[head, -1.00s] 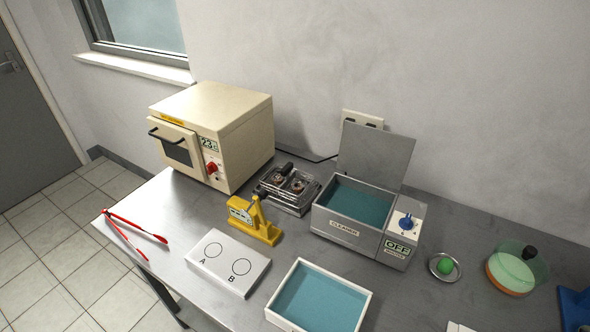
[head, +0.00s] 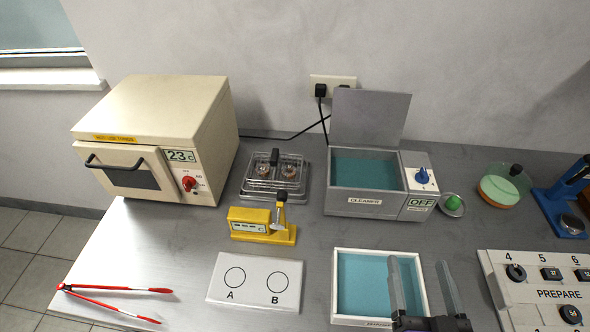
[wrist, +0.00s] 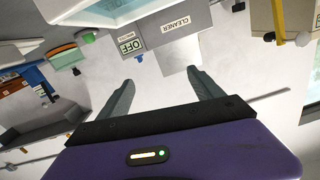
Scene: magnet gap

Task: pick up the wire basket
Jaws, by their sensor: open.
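The wire basket (head: 274,172) is a small dark metal frame with a black upright handle and copper-coloured round parts inside. In the head view it sits on a grey metal tray between the oven and the cleaner. My gripper (head: 420,264) is at the lower right of the head view, above the white tray, well to the right of the basket and nearer to me. Its two grey fingers are apart with nothing between them. The wrist view also shows my open gripper (wrist: 160,77); I cannot make out the basket there.
The cream oven (head: 150,140) stands left of the basket and the cleaner (head: 370,206), lid raised, stands right. A yellow gauge (head: 262,226) is in front of it. A white A/B plate (head: 255,284), red tongs (head: 115,290) and a blue-bottomed white tray (head: 340,318) lie nearer.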

